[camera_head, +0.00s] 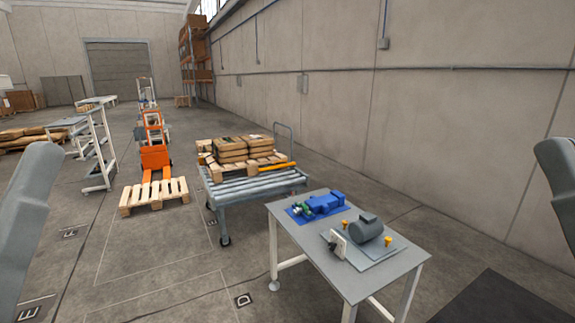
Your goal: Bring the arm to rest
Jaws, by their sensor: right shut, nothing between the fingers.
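Part of my right arm, a grey rounded link (560,180), shows at the right edge of the head view. Part of my left arm, another grey link (30,215), shows at the left edge. Both links hang in the air, apart from the table and the cart. No gripper fingers can be made out on either side. Both hands are outside the picture, and I see nothing held.
A grey table (385,285) carries a blue part (322,203) and a grey motor-like part (367,229). An orange pallet truck (154,157) and pallet (155,197) stand left. Floor in front is clear.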

